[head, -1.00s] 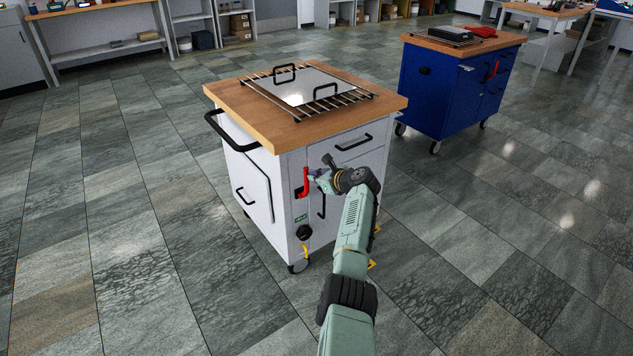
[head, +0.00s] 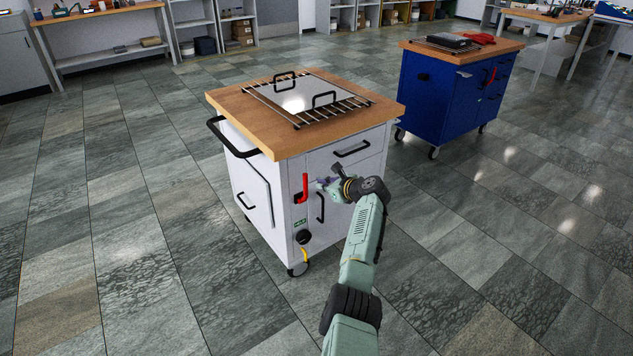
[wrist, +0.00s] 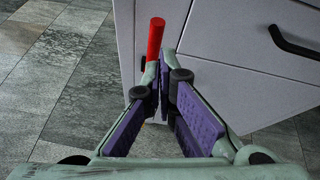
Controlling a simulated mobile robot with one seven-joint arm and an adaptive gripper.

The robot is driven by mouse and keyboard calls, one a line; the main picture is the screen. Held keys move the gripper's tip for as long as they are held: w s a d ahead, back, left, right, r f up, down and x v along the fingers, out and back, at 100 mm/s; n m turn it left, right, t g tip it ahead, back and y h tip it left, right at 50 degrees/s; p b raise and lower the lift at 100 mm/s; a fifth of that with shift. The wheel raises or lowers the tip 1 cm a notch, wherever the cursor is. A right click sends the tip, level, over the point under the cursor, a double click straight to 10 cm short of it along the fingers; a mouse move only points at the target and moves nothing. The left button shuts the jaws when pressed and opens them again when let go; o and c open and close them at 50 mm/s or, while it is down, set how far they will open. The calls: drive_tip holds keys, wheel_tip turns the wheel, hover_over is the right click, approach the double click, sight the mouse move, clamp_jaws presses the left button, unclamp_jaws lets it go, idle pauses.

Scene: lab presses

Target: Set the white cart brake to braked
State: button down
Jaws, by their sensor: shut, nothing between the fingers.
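The white cart (head: 270,195) stands in the middle of the head view. A red lever (head: 305,187) stands upright on its front left corner, with a short foot at its lower end. A green label (head: 299,222), a black knob (head: 303,237) and a yellow part (head: 305,256) sit below it. My gripper (head: 321,184) is just right of the lever, in front of the cart's face. In the wrist view my gripper (wrist: 165,88) is shut and empty. The red lever (wrist: 155,38) shows beyond the left fingertip, its lower part hidden. I cannot tell whether they touch.
The cart's wooden top holds a rack and a metal plate (head: 310,98). Black handles (head: 352,148) stick out from the front, and a black push bar (head: 228,142) from the left side. A blue cart (head: 445,95) stands behind right. The floor around is clear.

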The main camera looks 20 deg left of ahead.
wheel_tip(320, 180, up, 8)
drive_tip(key=d+b, duration=0.1)
drive_tip(key=shift+s+d+r, duration=0.2)
drive_tip(key=shift+s+d, duration=0.1)
drive_tip(key=shift+d, duration=0.05)
